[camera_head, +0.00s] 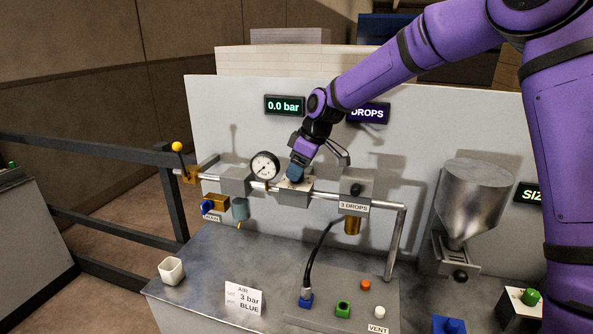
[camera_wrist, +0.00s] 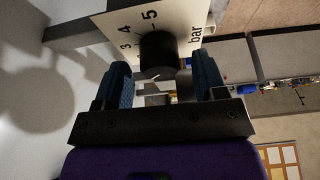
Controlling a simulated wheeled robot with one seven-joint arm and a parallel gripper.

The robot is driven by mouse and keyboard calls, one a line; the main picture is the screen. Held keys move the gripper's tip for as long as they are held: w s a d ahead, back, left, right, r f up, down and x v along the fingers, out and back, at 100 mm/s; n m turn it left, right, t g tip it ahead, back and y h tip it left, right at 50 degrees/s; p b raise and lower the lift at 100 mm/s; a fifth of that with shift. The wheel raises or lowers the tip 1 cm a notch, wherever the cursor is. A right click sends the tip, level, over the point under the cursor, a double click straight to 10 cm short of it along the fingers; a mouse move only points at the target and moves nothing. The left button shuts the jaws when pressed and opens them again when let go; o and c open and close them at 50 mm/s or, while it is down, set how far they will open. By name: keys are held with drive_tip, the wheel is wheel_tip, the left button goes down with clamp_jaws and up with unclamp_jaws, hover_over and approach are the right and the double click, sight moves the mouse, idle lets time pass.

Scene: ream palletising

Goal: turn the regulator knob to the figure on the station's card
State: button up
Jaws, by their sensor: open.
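The regulator knob (camera_wrist: 157,52) is black and round, on a white dial plate (camera_wrist: 184,22) marked 3, 4, 5 and "bar"; lower figures are out of view. A pale mark shows on the knob's near edge, away from those figures. My gripper (camera_wrist: 165,80) is open, one blue pad on each side of the knob, with visible gaps. In the head view my gripper (camera_head: 296,172) is at the regulator body (camera_head: 293,190) and hides the knob. The station's card (camera_head: 243,298) reads "AIR 3 bar BLUE". The green display (camera_head: 285,105) reads 0.0 bar.
A round gauge (camera_head: 265,166) stands just left of my gripper, and the "3 DROPS" lubricator (camera_head: 356,188) just right. A yellow-knobbed lever (camera_head: 177,147) is at the pipe's left end. A white cup (camera_head: 171,270) and a black hose (camera_head: 315,260) are on the bench below.

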drive_tip(key=shift+w+a+f, duration=0.1)
drive_tip(key=shift+a+f, duration=0.1)
drive_tip(key=shift+f, duration=0.3)
drive_tip(key=c, duration=0.9)
drive_tip(key=shift+m, duration=0.3)
drive_tip(key=m+t+h, duration=0.1)
drive_tip(key=m, duration=0.3)
drive_tip(key=shift+t, duration=0.3)
drive_tip(key=shift+m+t+h, duration=0.4)
drive_tip(key=shift+m+h, duration=0.3)
drive_tip(key=shift+m, duration=1.4)
